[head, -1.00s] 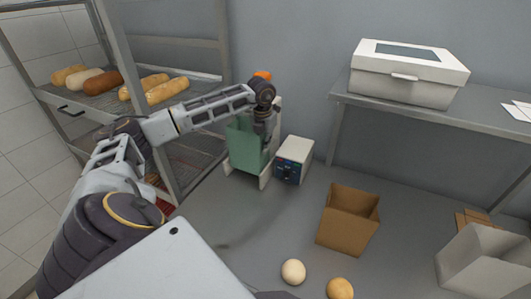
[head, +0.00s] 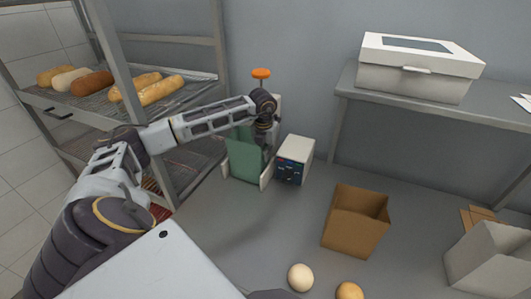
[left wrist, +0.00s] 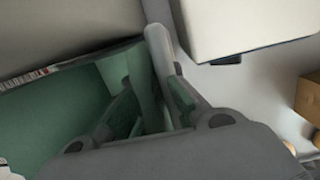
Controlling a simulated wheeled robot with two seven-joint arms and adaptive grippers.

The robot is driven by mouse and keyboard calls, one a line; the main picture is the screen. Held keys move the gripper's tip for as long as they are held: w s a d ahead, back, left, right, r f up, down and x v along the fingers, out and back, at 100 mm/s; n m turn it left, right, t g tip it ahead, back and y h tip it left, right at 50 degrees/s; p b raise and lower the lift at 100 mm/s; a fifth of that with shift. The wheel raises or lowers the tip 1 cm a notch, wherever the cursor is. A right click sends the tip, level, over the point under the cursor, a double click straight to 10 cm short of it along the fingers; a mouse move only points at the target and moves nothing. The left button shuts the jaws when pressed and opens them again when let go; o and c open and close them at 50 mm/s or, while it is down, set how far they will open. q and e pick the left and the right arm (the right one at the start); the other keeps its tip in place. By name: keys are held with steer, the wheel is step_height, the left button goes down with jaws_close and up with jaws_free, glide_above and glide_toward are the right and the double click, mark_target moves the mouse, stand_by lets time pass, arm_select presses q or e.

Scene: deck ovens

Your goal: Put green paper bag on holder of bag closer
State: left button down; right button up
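The green paper bag (head: 246,158) stands upright at the bag closer, between its pale side posts (head: 266,176), with an orange knob (head: 261,73) above. My left gripper (head: 266,128) is at the bag's upper right corner, partly hiding the closer behind. In the left wrist view the bag (left wrist: 50,115) fills the left side. The fingers of my left gripper (left wrist: 150,100) are apart, with green bag wall showing between them. Whether they touch the bag is hard to tell. How the bag meets the holder is hidden. My right gripper is not in view.
A white control box (head: 295,158) stands close right of the bag. An open brown box (head: 355,222), two round buns (head: 300,277) and a grey bin (head: 490,262) are on the table. A bread rack (head: 130,60) is at left. A white lidded box (head: 415,75) sits on a shelf.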

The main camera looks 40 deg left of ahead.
arm_select(q)
steer(key=shift+a+f, duration=0.1)
steer(key=shift+f, duration=0.15)
steer(key=c, duration=1.6)
jaws_free()
steer(key=shift+w, duration=0.1)
steer(key=shift+c, duration=0.2)
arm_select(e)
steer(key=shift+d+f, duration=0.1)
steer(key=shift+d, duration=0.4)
arm_select(q)
steer(key=shift+r, duration=0.1)
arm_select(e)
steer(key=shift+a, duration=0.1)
arm_select(q)
steer(key=shift+r, duration=0.25)
step_height(320, 180, up, 12)
steer(key=s+b, duration=0.1)
steer(key=shift+s+d+f, duration=0.2)
steer(key=shift+s+d, duration=0.1)
steer(key=shift+s, duration=0.1)
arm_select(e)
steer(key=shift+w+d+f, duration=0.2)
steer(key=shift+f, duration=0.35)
